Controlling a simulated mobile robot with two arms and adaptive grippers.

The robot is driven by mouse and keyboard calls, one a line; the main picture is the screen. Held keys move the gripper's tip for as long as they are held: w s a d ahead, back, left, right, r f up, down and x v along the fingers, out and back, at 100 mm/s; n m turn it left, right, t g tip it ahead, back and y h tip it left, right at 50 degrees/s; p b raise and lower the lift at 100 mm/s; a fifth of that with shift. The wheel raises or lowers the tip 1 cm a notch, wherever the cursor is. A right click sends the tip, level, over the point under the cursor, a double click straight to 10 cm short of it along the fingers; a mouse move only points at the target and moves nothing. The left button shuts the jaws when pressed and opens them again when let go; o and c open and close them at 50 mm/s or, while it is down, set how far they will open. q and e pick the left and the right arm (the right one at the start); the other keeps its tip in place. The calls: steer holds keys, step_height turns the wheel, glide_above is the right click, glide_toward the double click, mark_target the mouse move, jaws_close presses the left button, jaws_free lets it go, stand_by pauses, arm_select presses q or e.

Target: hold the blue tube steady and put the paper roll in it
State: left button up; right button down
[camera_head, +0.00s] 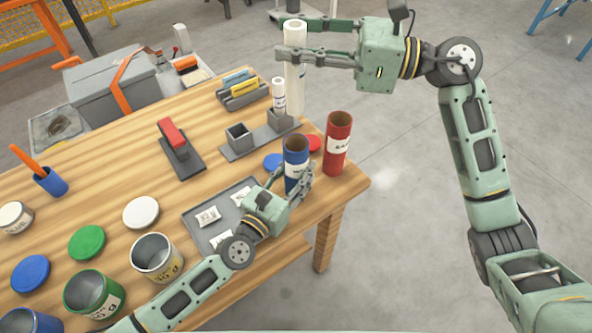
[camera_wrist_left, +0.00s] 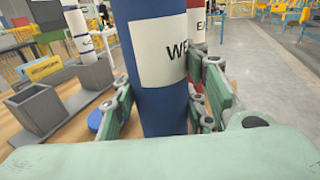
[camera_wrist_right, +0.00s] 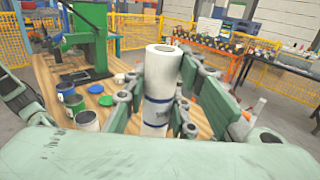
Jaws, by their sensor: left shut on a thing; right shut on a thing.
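The blue tube (camera_head: 296,147) stands near the table's right corner, open end up, with a white label. My left gripper (camera_head: 303,182) is shut around it; the tube (camera_wrist_left: 160,100) fills the middle of the left wrist view between the fingers. The white paper roll (camera_head: 295,72) is upright in my right gripper (camera_head: 290,42), behind the blue tube in the head view and apart from it. The right gripper is shut on its upper part. The roll (camera_wrist_right: 161,75) also shows in the right wrist view; a blue-banded white part shows below.
A red tube (camera_head: 338,140) stands right of the blue tube. A grey holder (camera_head: 240,152) with a smaller white roll (camera_head: 279,95) stands behind left. A tray (camera_head: 195,228) with cards lies left of the left gripper. Cans and lids fill the table's front left.

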mark_target(297, 108)
steer(key=shift+f, duration=6.3)
steer(key=c, duration=1.4)
jaws_free()
steer(key=shift+o, duration=0.2)
steer(key=s+d, duration=0.1)
steer(key=d, duration=1.1)
steer(key=shift+s, duration=0.4)
